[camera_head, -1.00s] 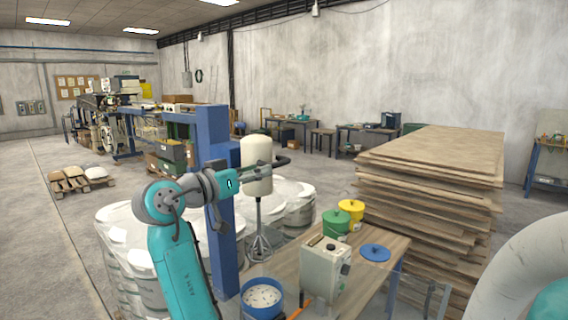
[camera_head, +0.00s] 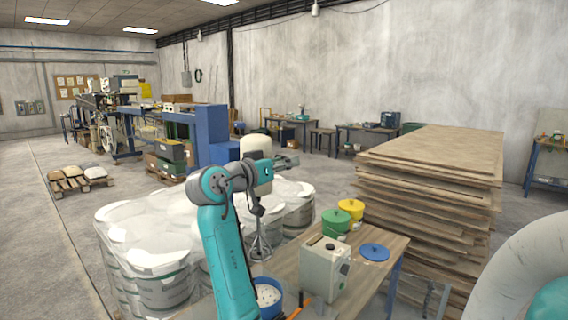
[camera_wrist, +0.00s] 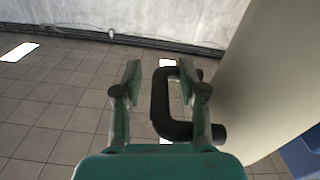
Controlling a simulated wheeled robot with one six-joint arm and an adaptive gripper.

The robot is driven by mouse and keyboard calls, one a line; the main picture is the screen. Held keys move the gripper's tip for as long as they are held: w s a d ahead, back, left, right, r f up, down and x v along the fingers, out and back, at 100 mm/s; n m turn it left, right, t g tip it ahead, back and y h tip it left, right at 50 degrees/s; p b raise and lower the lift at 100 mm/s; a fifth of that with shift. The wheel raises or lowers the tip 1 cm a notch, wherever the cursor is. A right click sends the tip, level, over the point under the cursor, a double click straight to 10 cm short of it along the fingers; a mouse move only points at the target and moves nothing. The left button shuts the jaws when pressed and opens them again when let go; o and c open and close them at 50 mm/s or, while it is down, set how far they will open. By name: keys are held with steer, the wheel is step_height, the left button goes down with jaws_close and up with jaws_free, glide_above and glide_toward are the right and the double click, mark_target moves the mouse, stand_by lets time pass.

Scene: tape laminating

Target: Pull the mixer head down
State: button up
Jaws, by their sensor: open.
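The cream mixer head (camera_head: 256,149) stands above the whisk (camera_head: 261,246), which hangs over the blue bucket (camera_head: 268,296) of pale material. My arm partly covers the head and the bucket. In the wrist view the cream mixer body (camera_wrist: 262,75) fills the right side. Its black C-shaped handle (camera_wrist: 161,106) sticks out to the left. My gripper (camera_wrist: 160,72) is open, with its fingers on either side of the handle's upright bar. The right finger appears to be inside the loop. I cannot tell whether either finger touches the handle. In the head view the fingertips are hidden.
A wooden table (camera_head: 388,264) carries a control box (camera_head: 325,268), green (camera_head: 335,221) and yellow (camera_head: 350,210) pots and a blue lid (camera_head: 375,252). White drums (camera_head: 150,250) stand left of my arm. Stacked boards (camera_head: 430,190) stand at right.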

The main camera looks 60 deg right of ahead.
jaws_close()
step_height(320, 180, down, 25)
steer(key=shift+r, duration=0.2)
steer(key=shift+f, duration=0.1)
stand_by(0.3)
jaws_free()
steer(key=shift+r, duration=0.25)
